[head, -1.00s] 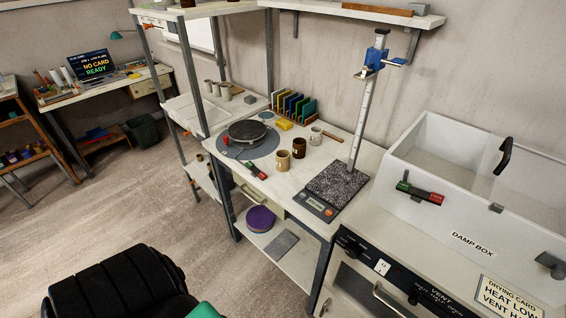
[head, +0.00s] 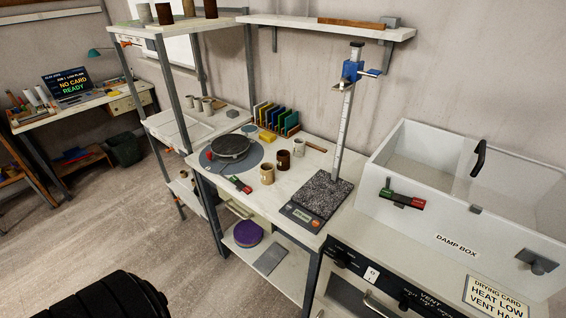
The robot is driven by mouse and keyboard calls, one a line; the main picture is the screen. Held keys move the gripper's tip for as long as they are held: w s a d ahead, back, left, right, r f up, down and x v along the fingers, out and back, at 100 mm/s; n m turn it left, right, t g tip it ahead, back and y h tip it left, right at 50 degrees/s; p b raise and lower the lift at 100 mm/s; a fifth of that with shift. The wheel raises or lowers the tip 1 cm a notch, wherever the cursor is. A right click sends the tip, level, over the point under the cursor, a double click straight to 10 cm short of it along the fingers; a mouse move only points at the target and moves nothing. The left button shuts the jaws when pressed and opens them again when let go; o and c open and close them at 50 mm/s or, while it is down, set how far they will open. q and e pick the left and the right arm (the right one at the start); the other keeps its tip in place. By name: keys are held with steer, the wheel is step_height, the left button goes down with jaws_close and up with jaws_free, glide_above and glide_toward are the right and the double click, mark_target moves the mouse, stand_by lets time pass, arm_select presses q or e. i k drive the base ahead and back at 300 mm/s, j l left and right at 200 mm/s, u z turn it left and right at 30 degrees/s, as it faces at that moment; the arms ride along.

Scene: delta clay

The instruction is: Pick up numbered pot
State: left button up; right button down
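Three small pots stand on the white workbench: a tan one (head: 267,174), a dark brown one (head: 283,160) and a pale grey one (head: 299,147). They stand upright between the turntable and the height gauge. Their numbers are too small to read. More small pots (head: 208,105) stand on the rack's middle shelf, and others (head: 164,13) on its top shelf. Neither of my grippers shows in the head view; only a black part of mine is at the bottom left.
A turntable (head: 231,147), a digital scale with a granite slab (head: 321,197) and a height gauge (head: 347,110) occupy the bench. A damp box (head: 400,222) stands at the right. A desk with a laptop (head: 66,88) is at the left. The floor (head: 130,220) in front is open.

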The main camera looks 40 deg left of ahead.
mark_target(267, 169)
steer(key=u, duration=1.25)
steer(key=i+j+z, duration=0.15)
steer(key=j, duration=0.15)
steer(key=i+j+z, duration=0.35)
steer(key=j, duration=0.25)
steer(key=j+z, duration=0.15)
steer(key=j, duration=0.15)
steer(key=i+j+z, duration=0.2)
steer(key=j, duration=0.15)
steer(key=z, duration=0.4)
